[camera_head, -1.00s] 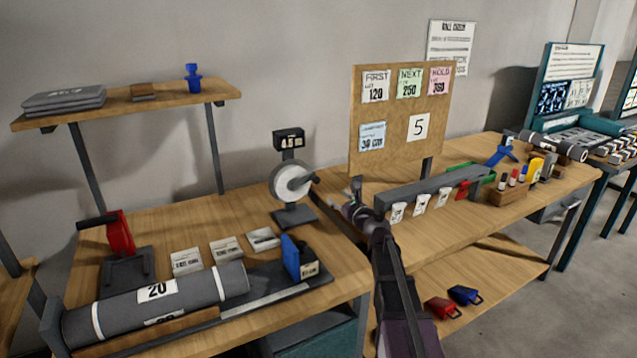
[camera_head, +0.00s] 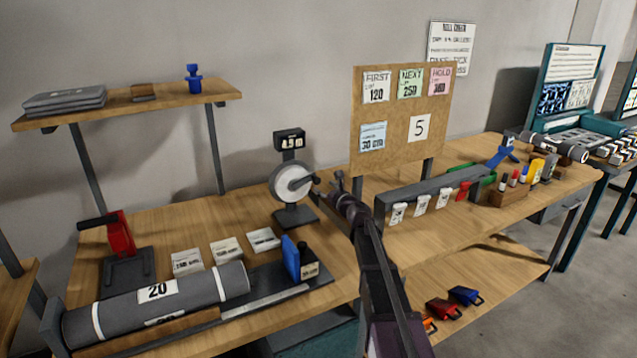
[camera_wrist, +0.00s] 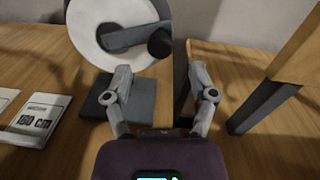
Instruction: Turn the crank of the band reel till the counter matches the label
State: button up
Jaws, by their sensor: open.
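The band reel (camera_head: 291,183) stands upright on a dark base near the back right of the left bench. Its white disc carries a dark crank with a knob (camera_head: 315,181) on the right side; in the wrist view the crank's black knob (camera_wrist: 159,43) sticks out at the disc's right. The counter (camera_head: 289,140) is on top of the post; its digits are too small to read surely. My gripper (camera_head: 331,184) is open and empty, just right of the knob. In the wrist view my gripper's fingers (camera_wrist: 164,75) are spread below the knob, apart from it.
Label cards (camera_head: 226,248) lie in front of the reel; one reads "180 cm" in the wrist view (camera_wrist: 38,120). A grey roll (camera_head: 190,296) lies at the front. A pinboard (camera_head: 393,118) stands behind on the right. A dark rail (camera_head: 428,188) with hanging tags is right of my arm.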

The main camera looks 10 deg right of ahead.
aim_at(318, 182)
jog(key=shift+x, duration=2.6)
grip_shut()
